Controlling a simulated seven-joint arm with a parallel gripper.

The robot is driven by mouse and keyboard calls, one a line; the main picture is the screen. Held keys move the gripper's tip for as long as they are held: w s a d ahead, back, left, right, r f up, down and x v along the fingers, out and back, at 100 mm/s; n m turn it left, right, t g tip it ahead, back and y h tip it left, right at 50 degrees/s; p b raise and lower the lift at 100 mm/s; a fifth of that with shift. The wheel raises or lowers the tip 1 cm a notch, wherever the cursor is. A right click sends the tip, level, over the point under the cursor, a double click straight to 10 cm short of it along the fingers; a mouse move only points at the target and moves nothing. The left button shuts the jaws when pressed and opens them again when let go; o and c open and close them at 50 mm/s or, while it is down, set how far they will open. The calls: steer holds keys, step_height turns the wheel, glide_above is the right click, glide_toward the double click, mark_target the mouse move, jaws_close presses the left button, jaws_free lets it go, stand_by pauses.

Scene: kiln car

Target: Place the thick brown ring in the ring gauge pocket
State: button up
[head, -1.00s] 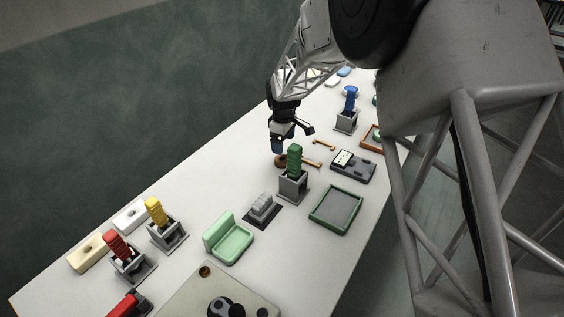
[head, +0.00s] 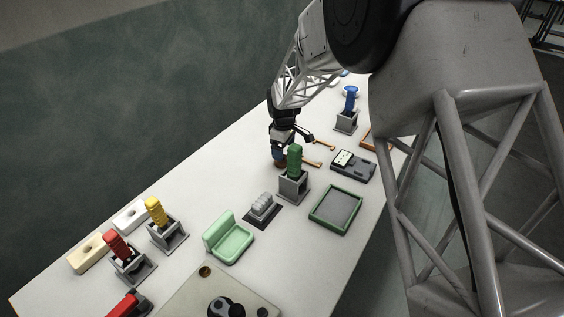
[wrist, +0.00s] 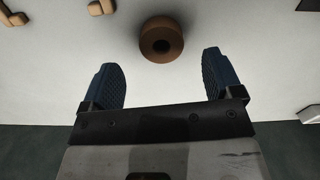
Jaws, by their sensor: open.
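The thick brown ring (wrist: 161,50) lies on the white table, its dark hole facing up in the wrist view. My gripper (wrist: 163,78) is open, with blue ribbed fingers spread to either side. The ring sits just beyond the fingertips, roughly centred between them, and nothing is held. In the head view my gripper (head: 278,156) is low over the table behind the green upright piece, and the ring (head: 281,164) is mostly hidden by the fingers. I cannot tell which fixture is the ring gauge pocket.
A grey stand with the green piece (head: 294,160) stands close in front of my gripper. Small orange-brown parts (head: 324,146) and a dark grey fixture (head: 353,166) lie to the right. A green-rimmed tray (head: 337,208) is nearer. The table left of my gripper is clear.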

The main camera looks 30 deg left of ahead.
steer(key=shift+f, duration=2.5)
steer(key=c, duration=1.1)
steer(key=shift+r, duration=0.1)
steer(key=shift+r, duration=4.95)
